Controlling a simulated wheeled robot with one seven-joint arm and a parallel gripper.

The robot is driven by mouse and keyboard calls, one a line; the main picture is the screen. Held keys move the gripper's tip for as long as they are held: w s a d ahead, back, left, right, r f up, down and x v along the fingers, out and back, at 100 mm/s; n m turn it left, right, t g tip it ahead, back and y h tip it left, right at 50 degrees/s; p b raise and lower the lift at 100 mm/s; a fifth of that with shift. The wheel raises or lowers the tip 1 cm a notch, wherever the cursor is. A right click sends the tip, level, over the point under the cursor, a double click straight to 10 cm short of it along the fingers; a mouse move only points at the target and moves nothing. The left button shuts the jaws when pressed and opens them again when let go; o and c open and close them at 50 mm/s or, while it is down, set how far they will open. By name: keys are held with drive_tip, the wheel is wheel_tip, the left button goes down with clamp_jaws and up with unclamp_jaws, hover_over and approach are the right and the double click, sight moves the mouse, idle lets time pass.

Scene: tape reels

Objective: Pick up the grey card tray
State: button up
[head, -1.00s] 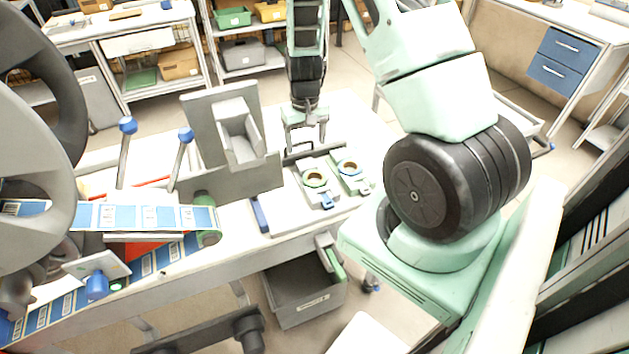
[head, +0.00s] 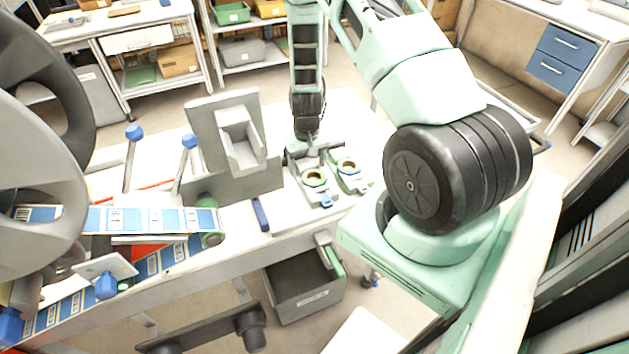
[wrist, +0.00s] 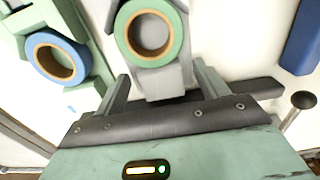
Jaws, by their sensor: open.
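The grey card tray, as I take it, is the flat grey holder (head: 311,194) on the white table in the head view, carrying a reel with a green ring (head: 314,177). In the wrist view the grey tray (wrist: 160,86) has its near end between the fingers of my gripper (wrist: 160,72), with the green reel (wrist: 177,49) farther out on it. My gripper (head: 308,152) is open, pointing down at the tray's far end in the head view. One finger stands on each side of the tray; I cannot tell whether either touches it.
A pale green holder (wrist: 20,17) with a blue-ringed reel (wrist: 40,70) lies close beside the tray. A grey upright panel with a box-like pocket (head: 240,150) stands left. A dark blue bar (head: 260,214) lies on the table (head: 240,227). A grey bin (head: 305,290) is below.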

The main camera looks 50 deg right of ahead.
drive_tip(key=c, duration=1.2)
drive_tip(key=shift+r, duration=0.1)
